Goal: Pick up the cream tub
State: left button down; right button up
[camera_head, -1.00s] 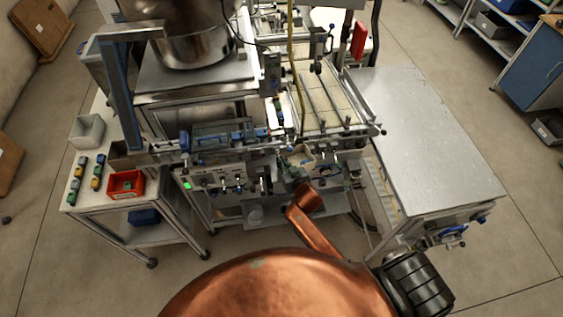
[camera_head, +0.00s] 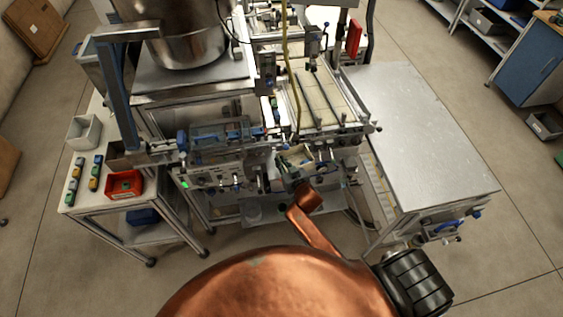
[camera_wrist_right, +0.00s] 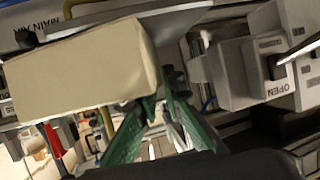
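The cream tub (camera_wrist_right: 80,72) fills the upper left of the right wrist view, close to the camera and tilted. My right gripper (camera_wrist_right: 160,95) has green fingers that come together at the tub's near right corner and appear shut on its edge. In the head view the right gripper (camera_head: 290,164) is in front of the machine's lower panel, beyond my copper arm link. The cream tub (camera_head: 298,155) shows there only as a small pale patch, partly hidden by the gripper. My left gripper is in neither view.
The machine's conveyor (camera_head: 318,98) lies just beyond the gripper. A metal table (camera_head: 425,130) stands at the right, its top clear. At the left, a side table holds a red bin (camera_head: 124,186), a grey bin (camera_head: 84,131) and several small coloured pieces. Shelves stand at the far right.

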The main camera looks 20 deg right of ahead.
jog(key=o, duration=0.4)
jog(key=v, duration=1.2)
